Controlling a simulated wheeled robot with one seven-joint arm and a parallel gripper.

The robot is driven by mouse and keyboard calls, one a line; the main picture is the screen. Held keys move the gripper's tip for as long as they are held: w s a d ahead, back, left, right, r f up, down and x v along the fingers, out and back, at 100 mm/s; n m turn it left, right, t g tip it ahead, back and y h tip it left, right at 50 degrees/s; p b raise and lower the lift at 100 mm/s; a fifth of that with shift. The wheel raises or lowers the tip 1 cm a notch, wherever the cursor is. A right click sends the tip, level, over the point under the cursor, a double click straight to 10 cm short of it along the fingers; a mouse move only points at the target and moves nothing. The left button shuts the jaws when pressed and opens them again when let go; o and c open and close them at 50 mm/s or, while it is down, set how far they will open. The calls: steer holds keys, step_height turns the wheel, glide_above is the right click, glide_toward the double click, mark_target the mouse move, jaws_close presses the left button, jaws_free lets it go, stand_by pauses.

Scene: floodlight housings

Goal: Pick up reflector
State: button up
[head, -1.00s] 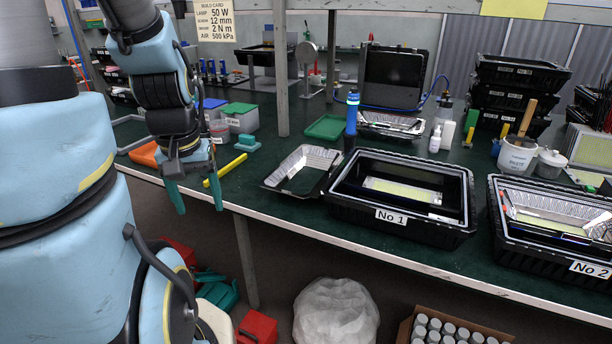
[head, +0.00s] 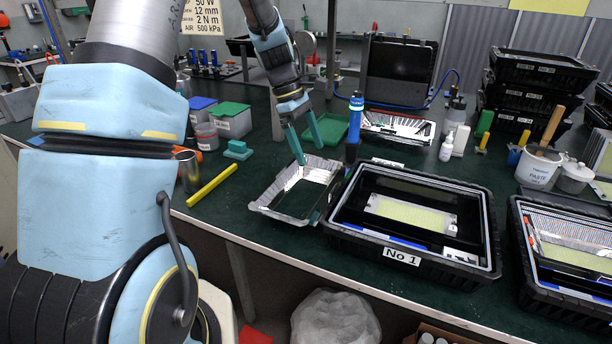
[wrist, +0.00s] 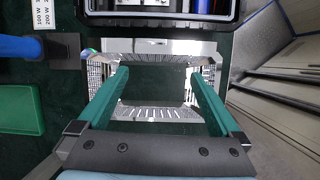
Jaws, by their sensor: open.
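The reflector (head: 276,190) is a shiny silver frame with sloping walls and an open middle. It lies on the green bench top, left of the housing marked No 1 (head: 402,256). My gripper (head: 311,155) is open and empty, with its two green fingers pointing down over the reflector's far part. In the wrist view the reflector (wrist: 150,113) lies beneath and between the spread fingers (wrist: 159,73). I cannot tell how high the fingertips are above it. The fingers hide parts of its side walls.
A blue-topped cylinder (head: 355,115) stands close behind the reflector and right of my gripper. A green tray (head: 333,130) lies behind. A yellow bar (head: 212,185) and teal block (head: 237,150) lie to the left. Another reflective part (head: 398,126) sits farther back.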

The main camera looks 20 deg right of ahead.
mark_target(333, 188)
steer(key=shift+n, duration=0.3)
steer(key=shift+d+r+p+x, duration=0.1)
steer(key=shift+d+p+x, duration=0.35)
steer(key=shift+x, duration=1.4)
steer(key=shift+d+r+p+x, duration=0.1)
steer(key=shift+d+p+x, duration=0.35)
steer(key=shift+x, duration=1.4)
steer(key=shift+d+r+p+x, duration=0.1)
steer(key=shift+d+p+x, duration=0.35)
steer(key=shift+x, duration=1.4)
steer(key=shift+w+a, duration=0.15)
jaws_close()
